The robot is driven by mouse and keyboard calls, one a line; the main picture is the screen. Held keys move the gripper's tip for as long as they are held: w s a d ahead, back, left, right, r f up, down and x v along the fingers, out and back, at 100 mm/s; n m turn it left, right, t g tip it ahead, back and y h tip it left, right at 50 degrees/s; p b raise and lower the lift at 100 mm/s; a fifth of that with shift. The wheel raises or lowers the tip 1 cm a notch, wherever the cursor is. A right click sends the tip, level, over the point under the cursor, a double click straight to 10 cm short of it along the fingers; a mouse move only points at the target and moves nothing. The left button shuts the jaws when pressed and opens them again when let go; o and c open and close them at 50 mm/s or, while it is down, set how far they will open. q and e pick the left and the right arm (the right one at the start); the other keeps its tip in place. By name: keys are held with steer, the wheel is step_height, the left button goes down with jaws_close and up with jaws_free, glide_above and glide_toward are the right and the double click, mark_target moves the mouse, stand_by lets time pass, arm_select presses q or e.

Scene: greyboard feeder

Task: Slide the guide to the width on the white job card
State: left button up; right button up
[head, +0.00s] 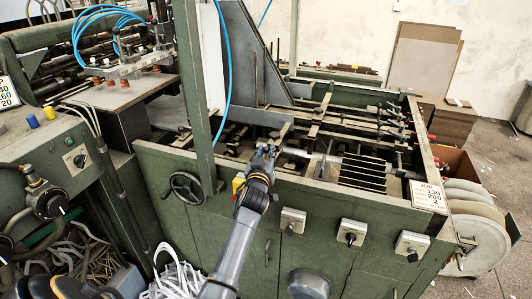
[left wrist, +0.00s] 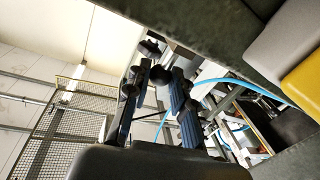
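The white job card (head: 428,196) is on the right front of the green machine and reads JOB, 130, 200, 2. A flat metal plate (head: 322,166) stands in the machine bed, left of a row of dark slots (head: 363,174); I cannot tell for sure whether this plate is the guide. My left gripper (head: 272,150) is over the machine's front edge, left of the plate and apart from it. In the left wrist view its two dark fingers (left wrist: 161,85) stand apart with nothing clearly held between them. My right gripper is not in view.
A handwheel (head: 186,188) and several switch boxes (head: 352,233) stick out from the machine's front. A green post (head: 200,95) and blue hoses stand left of my arm. Rods and clamps (head: 350,125) fill the bed behind. A white reel (head: 478,225) is at the right end.

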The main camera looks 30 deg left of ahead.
arm_select(q)
jaws_close()
steer(key=shift+b+x, duration=0.75)
steer(key=shift+b, duration=0.1)
steer(key=shift+w, duration=0.4)
steer(key=shift+r, duration=0.2)
steer(key=o, duration=0.6)
jaws_free()
steer(key=shift+o, duration=0.8)
steer(key=shift+w+f, duration=0.15)
steer(key=shift+f, duration=0.05)
